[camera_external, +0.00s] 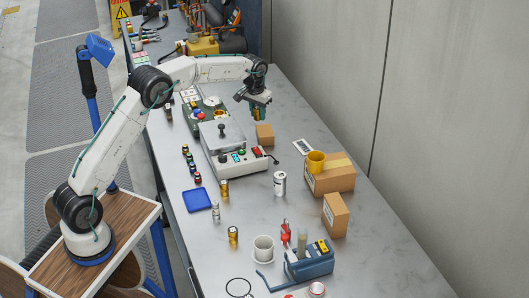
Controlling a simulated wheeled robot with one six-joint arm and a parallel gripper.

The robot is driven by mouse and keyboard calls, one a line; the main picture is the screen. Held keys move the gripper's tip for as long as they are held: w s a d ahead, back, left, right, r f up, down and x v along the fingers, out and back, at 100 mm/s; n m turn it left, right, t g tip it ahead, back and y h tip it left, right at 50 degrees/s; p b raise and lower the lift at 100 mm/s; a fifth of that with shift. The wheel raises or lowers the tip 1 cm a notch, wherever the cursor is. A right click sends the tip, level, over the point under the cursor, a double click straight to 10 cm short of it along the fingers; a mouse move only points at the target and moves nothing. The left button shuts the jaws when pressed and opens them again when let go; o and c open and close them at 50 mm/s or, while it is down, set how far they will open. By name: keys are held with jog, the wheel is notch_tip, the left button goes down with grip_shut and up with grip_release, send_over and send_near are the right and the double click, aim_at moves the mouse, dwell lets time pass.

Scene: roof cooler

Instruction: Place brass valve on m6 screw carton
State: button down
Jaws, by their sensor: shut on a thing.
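My gripper (259,114) is in the air above the bench, past the scale and close to a small cardboard carton. It points down and is shut on a small brass-coloured thing, which I take as the brass valve (259,113); the fingers hide most of it. The small carton (265,135) stands just below and right of the gripper. A larger carton (332,181) carries a yellow mug (315,161), and another carton (335,215) stands nearer the camera. The labels are too small to read, so I cannot tell which is the m6 screw carton.
A bench scale (222,137) stands left of the gripper. A white-labelled can (279,183), a blue tray (196,199), a pale cup (264,248) and a blue device (309,262) stand nearer the camera. Small brass-coloured cylinders (233,237) stand between them. A wall runs along the right.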

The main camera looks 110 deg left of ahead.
aim_at(258, 131)
jog(key=shift+f, duration=2.75)
jog(key=shift+f, duration=0.15)
jog(key=c, duration=1.1)
grip_release()
